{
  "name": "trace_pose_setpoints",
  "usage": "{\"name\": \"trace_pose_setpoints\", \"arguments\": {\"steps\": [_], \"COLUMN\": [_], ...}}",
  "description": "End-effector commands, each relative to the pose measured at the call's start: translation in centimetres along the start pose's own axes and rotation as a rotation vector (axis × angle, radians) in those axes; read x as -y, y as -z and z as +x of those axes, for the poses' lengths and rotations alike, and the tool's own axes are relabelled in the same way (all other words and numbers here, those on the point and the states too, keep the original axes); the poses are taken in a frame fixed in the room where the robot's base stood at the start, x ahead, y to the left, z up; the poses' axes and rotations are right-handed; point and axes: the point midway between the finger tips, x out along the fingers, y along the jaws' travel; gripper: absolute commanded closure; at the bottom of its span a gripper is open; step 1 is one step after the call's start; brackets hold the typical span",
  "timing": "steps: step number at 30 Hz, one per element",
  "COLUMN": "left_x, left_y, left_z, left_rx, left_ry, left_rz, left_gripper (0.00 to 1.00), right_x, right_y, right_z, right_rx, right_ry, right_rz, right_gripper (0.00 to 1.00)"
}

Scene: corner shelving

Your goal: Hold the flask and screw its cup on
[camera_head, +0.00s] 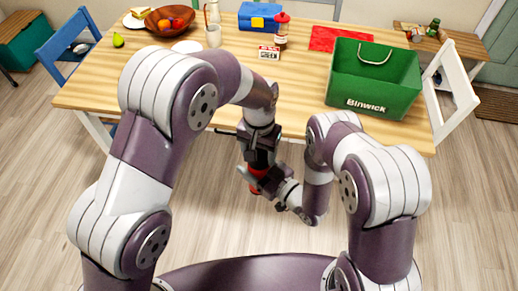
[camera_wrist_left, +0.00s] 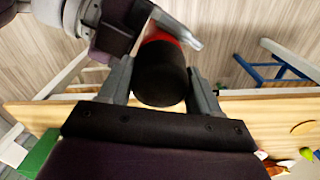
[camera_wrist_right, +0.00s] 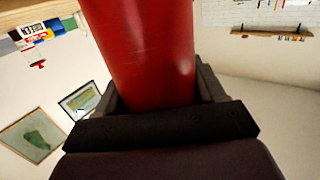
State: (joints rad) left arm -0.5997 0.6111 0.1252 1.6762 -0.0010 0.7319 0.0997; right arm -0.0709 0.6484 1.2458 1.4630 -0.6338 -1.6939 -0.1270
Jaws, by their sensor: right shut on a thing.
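The flask is red with a black cup at its upper end. Its red body (camera_head: 256,189) shows low between my grippers in the head view, and fills the middle of the right wrist view (camera_wrist_right: 148,50). My right gripper (camera_head: 265,179) is shut on the red body. The black cup (camera_wrist_left: 160,75) is between the fingers of my left gripper (camera_wrist_left: 160,84), which comes from above. Whether the left fingers press on the cup is unclear. The joint between cup and body is mostly hidden, so I cannot tell how they fit.
Both grippers are in front of the wooden table (camera_head: 190,95), over open floor. A green Binwick crate (camera_head: 375,100) stands at the table's right. A fruit bowl (camera_head: 169,20), a blue box (camera_head: 260,14) and a sauce bottle (camera_head: 281,32) are farther back.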

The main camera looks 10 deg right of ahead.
Motion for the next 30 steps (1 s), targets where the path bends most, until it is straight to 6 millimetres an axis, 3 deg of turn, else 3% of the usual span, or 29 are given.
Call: {"name": "trace_pose_setpoints", "arguments": {"steps": [1, 2, 11, 21, 29, 30], "left_x": [0.0, 0.0, 0.0, 0.0, 0.0, 0.0], "left_y": [0.0, 0.0, 0.0, 0.0, 0.0, 0.0], "left_z": [0.0, 0.0, -0.2, -4.3, -4.6, -4.6], "left_rx": [0.000, 0.000, -0.001, -0.002, 0.000, 0.000], "left_ry": [0.000, 0.000, 0.000, 0.000, 0.000, 0.000], "left_rz": [0.000, 0.000, 0.000, 0.000, 0.000, 0.000], "left_gripper": [0.21, 0.12, 0.12, 0.12, 0.12, 0.17], "right_x": [0.0, 0.0, 0.0, 0.0, 0.0, 0.0], "right_y": [0.1, 0.1, 0.1, 0.1, 0.1, 0.1], "right_z": [0.0, 0.0, 0.0, 0.0, 0.0, 0.0], "right_rx": [-0.002, -0.002, -0.002, -0.002, -0.002, -0.002], "right_ry": [0.000, 0.000, 0.000, 0.000, 0.000, 0.000], "right_rz": [-0.001, -0.001, -0.001, -0.001, -0.001, -0.001], "right_gripper": [1.00, 1.00, 1.00, 1.00, 1.00, 1.00]}}
